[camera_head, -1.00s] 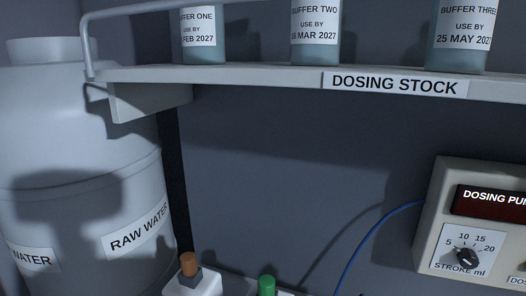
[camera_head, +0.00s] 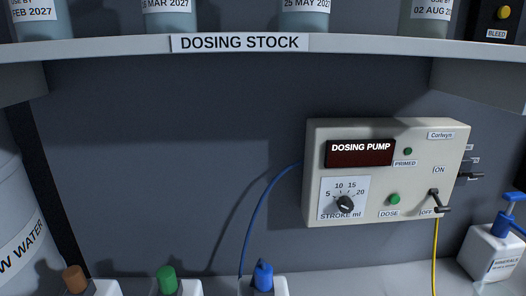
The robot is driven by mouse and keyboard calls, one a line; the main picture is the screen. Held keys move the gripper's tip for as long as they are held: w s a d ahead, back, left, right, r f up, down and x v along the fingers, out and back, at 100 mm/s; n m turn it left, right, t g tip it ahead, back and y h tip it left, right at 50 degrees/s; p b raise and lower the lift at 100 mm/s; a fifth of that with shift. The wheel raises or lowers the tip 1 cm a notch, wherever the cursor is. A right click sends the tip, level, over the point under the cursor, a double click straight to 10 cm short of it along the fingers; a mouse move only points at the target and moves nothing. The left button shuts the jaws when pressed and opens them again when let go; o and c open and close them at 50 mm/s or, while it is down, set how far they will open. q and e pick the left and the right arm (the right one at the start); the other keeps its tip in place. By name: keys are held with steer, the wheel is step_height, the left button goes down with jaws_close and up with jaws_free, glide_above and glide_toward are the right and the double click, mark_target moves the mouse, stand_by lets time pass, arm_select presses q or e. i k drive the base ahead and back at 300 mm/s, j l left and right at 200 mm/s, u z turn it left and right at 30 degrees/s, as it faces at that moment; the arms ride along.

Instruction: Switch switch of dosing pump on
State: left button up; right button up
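The dosing pump (camera_head: 387,170) is a beige box on the back wall, right of centre, with a dark red display reading DOSING PUMP. Its toggle switch (camera_head: 436,199) sits at the lower right of the front, between an ON label above and an OFF label below. The lever appears tilted down toward OFF. A green DOSE button (camera_head: 394,199), a STROKE ml knob (camera_head: 345,204) and a dark green PRIMED lamp (camera_head: 407,151) are on the same face. Neither of my grippers is in view.
A DOSING STOCK shelf (camera_head: 350,45) with bottles runs above the pump. Bottles with orange (camera_head: 75,279), green (camera_head: 167,279) and blue (camera_head: 263,275) caps stand below. A white pump bottle (camera_head: 492,255) stands at lower right. A yellow cable (camera_head: 435,255) and blue tube (camera_head: 252,220) hang near the pump.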

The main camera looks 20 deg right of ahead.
mark_target(441, 208)
steer(key=z, duration=1.4)
